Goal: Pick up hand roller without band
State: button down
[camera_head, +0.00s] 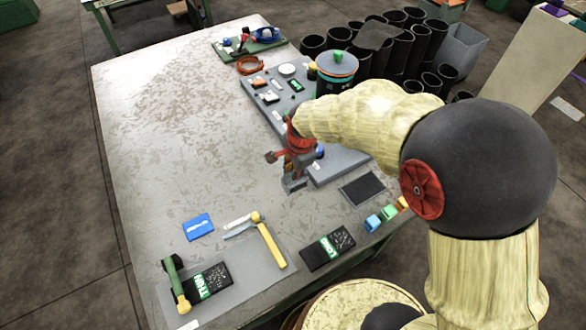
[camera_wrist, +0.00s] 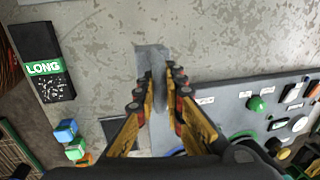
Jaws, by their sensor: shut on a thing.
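My gripper (camera_head: 291,166) is over the tabletop, by the edge of the grey board, pointing down. In the wrist view my gripper (camera_wrist: 160,80) has its two fingers on either side of a narrow grey piece (camera_wrist: 152,58) and is shut on it. The same grey piece (camera_head: 294,184) shows below the fingers in the head view, at or close above the table. I cannot tell whether it is the hand roller, nor see any band on it. A green-and-yellow tool (camera_head: 178,283) and a yellow-headed tool (camera_head: 268,240) lie on the front mat.
A black LONG pad (camera_head: 328,248), a blue card (camera_head: 198,227) and small coloured blocks (camera_head: 374,221) lie near the front. The grey board (camera_head: 340,166) holds several parts and a round pot (camera_head: 336,72). Black tubes (camera_head: 425,40) stand behind. The table's left side (camera_head: 150,130) is clear.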

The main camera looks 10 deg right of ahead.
jog(key=s+r+p, duration=0.1)
jog(key=s+r, duration=0.2)
jog(key=s, duration=0.2)
jog(key=s+a+r+p, duration=0.1)
jog(key=s+r, duration=0.2)
jog(key=s, duration=0.2)
jog(key=shift+s+a+r, duration=0.15)
jog(key=shift+s, duration=0.25)
jog(key=c, duration=2.5)
grip_release()
grip_shut()
